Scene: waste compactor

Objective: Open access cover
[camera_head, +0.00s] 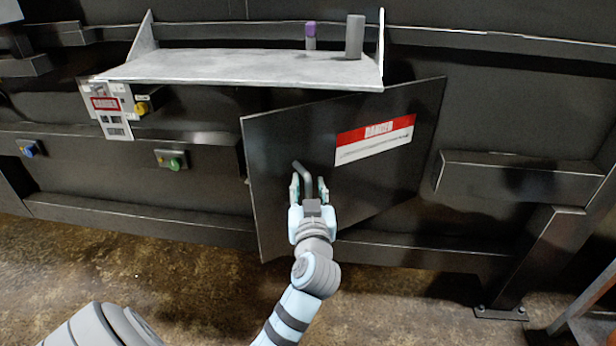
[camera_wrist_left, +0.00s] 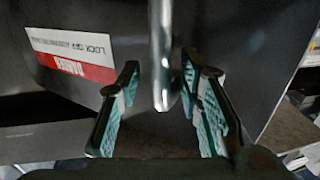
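The access cover (camera_head: 285,150) is a dark panel with a red and white danger label (camera_head: 375,138). It stands ajar, its left edge swung out from the machine and its right edge near the frame. A grey bar handle (camera_head: 303,176) is on its left half. My left gripper (camera_head: 308,187) is at the handle, its fingers apart on either side of it. In the left wrist view the handle (camera_wrist_left: 161,50) runs between the fingers, with a gap to each finger. My right gripper is not in view.
A grey shelf (camera_head: 230,68) above the cover holds a purple-topped item (camera_head: 310,36) and a grey cylinder (camera_head: 354,37). A green button (camera_head: 175,163), a blue button (camera_head: 28,150) and a yellow knob (camera_head: 142,108) are at left. A dark beam (camera_head: 515,180) juts out at right.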

